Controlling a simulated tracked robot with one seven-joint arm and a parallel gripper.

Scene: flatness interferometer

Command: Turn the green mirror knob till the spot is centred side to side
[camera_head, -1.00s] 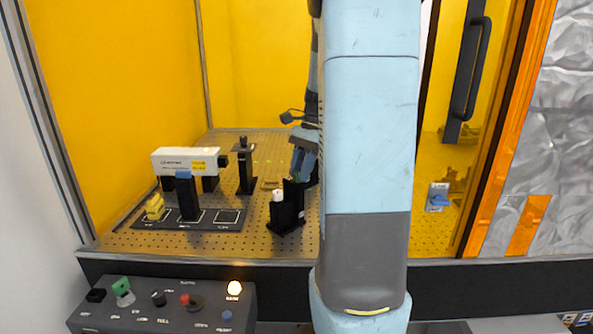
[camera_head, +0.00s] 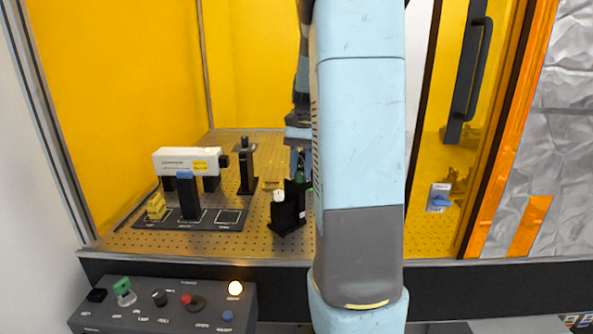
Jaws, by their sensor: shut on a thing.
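The black mirror mount (camera_head: 287,213) stands on the perforated bench, with a white round part on its left side. A small patch of green, the green mirror knob (camera_head: 301,177), shows at the back of the mount. My gripper (camera_head: 299,164) points down behind the mount, its fingers at the knob and shut on it. The mount and my arm hide most of the fingers and the knob. I cannot make out the spot or how far it lies to either side.
A white laser box (camera_head: 187,161) and a black post (camera_head: 246,168) stand left on the bench. A dark plate (camera_head: 205,225) carries a yellow block (camera_head: 156,207) and a blue-topped post (camera_head: 187,197). A control panel (camera_head: 160,305) with a lit lamp stands in front.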

